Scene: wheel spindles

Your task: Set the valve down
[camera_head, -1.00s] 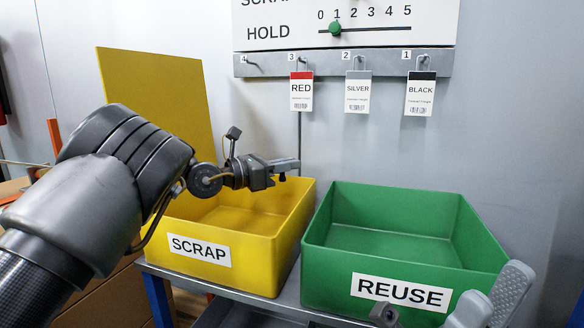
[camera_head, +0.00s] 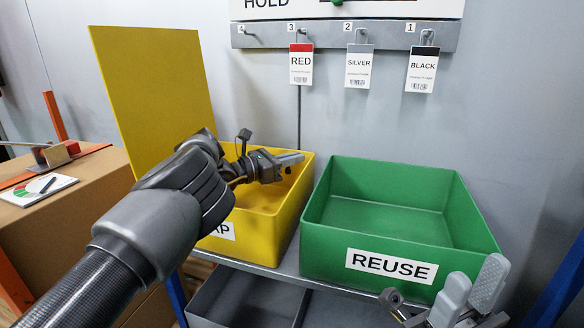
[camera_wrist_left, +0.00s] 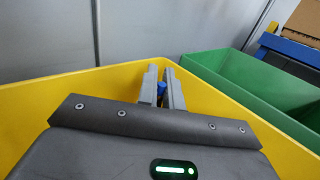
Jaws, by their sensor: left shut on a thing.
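My left gripper (camera_head: 296,159) is over the yellow SCRAP bin (camera_head: 268,226), with its fingers toward the right rear of the bin in the head view. In the left wrist view the two grey fingers (camera_wrist_left: 168,84) point to a corner of the yellow bin and are close together. A small blue part (camera_wrist_left: 162,88) shows between them; I take it as part of the valve, held in the jaws. The rest of the valve is hidden, and I cannot make it out in the head view.
The green REUSE bin (camera_head: 314,233) stands right of the yellow bin and looks empty. RED (camera_head: 301,66), SILVER (camera_head: 357,68) and BLACK (camera_head: 421,72) tags hang behind. A cardboard box (camera_head: 85,205) stands left.

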